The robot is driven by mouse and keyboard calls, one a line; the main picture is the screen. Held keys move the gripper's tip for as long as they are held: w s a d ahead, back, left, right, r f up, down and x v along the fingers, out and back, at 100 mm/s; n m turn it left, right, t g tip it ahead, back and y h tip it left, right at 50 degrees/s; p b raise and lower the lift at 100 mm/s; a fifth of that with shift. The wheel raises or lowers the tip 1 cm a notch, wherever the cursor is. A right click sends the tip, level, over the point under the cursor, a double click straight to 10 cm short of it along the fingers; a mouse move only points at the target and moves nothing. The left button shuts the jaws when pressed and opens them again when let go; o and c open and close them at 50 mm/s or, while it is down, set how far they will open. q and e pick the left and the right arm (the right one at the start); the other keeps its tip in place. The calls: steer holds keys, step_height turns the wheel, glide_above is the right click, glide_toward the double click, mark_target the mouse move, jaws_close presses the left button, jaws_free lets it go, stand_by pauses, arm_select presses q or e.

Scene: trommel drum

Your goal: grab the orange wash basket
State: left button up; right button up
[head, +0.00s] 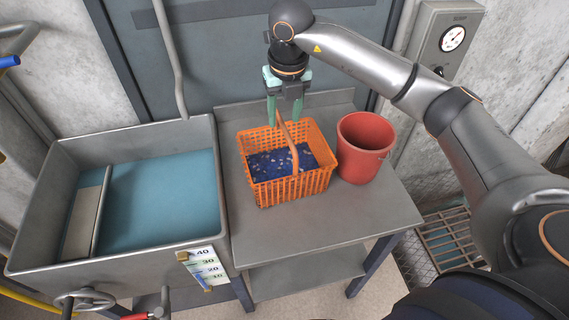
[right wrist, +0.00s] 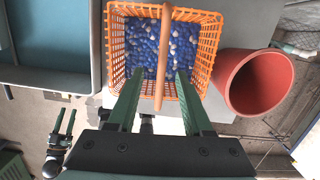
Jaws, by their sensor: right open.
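The orange wash basket (head: 262,195) stands on the grey metal table and holds blue and pale pebble-like pieces. Its brownish-orange handle (head: 291,150) is raised in an arch over it. My right gripper (head: 284,117) points down over the far part of the basket, open, with green fingers. In the right wrist view the basket (right wrist: 210,48) shows ahead, and the handle (right wrist: 166,50) runs between the two spread fingers, not visibly gripped. My left gripper (right wrist: 66,122) shows small at the left of the right wrist view, its fingers apart and empty.
A red bucket (head: 362,165) stands close to the basket's right. A metal tank of blue water (head: 160,205) is at the left of the table (head: 330,220). The table's front is bare.

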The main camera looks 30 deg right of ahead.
mark_target(285, 127)
steer(key=shift+w+d+f+p, duration=0.1)
steer(key=shift+w+f+p, duration=0.1)
steer(key=shift+f, duration=0.7)
steer(key=shift+w+d+f+p, duration=0.1)
steer(key=shift+f+p, duration=0.1)
steer(key=shift+f, duration=0.75)
steer(key=shift+w+f+p, duration=0.1)
steer(key=shift+f+p, duration=0.1)
steer(key=shift+f, duration=0.7)
steer(key=shift+c, duration=0.3)
jaws_close()
steer(key=shift+r, duration=0.15)
